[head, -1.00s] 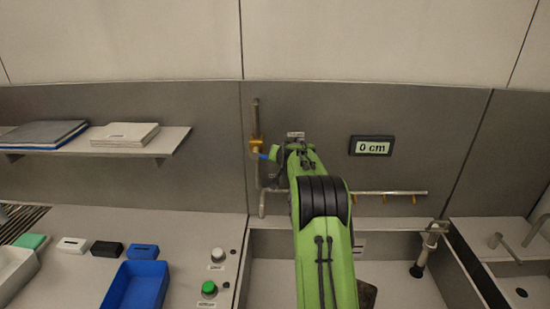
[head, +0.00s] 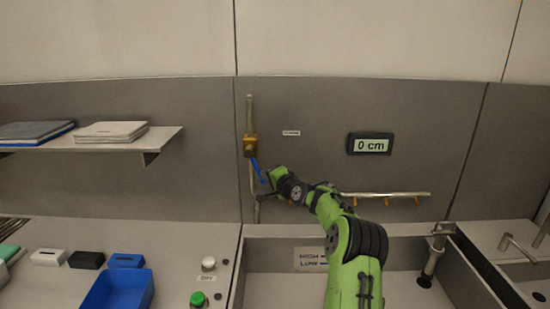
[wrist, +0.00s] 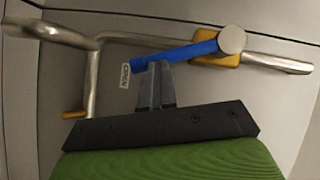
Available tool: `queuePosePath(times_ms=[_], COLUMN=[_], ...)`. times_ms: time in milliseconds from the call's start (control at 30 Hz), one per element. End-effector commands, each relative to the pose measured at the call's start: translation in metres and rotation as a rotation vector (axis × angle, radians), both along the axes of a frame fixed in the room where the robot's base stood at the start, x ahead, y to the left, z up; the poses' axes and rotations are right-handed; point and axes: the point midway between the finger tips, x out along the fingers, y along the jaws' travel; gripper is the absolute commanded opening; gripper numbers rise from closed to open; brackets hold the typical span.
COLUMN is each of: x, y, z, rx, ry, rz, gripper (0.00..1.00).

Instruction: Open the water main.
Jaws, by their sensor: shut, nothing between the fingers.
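The water main valve has a brass body (head: 250,146) on a vertical pipe at the back wall. Its blue lever (head: 257,170) points down and slightly right, at a slant to the pipe. In the wrist view the blue lever (wrist: 180,52) crosses above my fingers. My gripper (head: 267,182) is by the lever's lower end; the wrist view shows the gripper (wrist: 155,68) shut and empty. Its fingertips are against or very close to the lever's free end; contact is unclear. A small label (head: 291,133) is on the wall right of the valve; it seems to read OPEN in the wrist view (wrist: 125,75).
A display (head: 370,144) reads 0 cm. A horizontal pipe (head: 385,194) with small brass outlets runs above a basin (head: 275,236) marked HIGH and LOW. Left are a shelf (head: 150,140), a blue bin (head: 118,290) and a green button (head: 198,299).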

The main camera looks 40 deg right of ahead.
Motion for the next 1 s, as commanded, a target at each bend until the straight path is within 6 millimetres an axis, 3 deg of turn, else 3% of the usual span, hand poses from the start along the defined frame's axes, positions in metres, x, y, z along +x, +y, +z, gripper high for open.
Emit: queuePosePath(times_ms=[33, 233, 600, 1000], x=[0.001, 0.008, 0.016, 0.018], y=[0.001, 0.011, 0.021, 0.023], z=[-0.011, -0.017, -0.020, -0.019], rx=[0.034, 0.152, 0.275, 0.295], ry=[-0.017, -0.108, -0.200, -0.216], rz=[-0.003, -0.001, -0.002, -0.002], gripper=[0.00, 0.00, 0.00, 0.00])
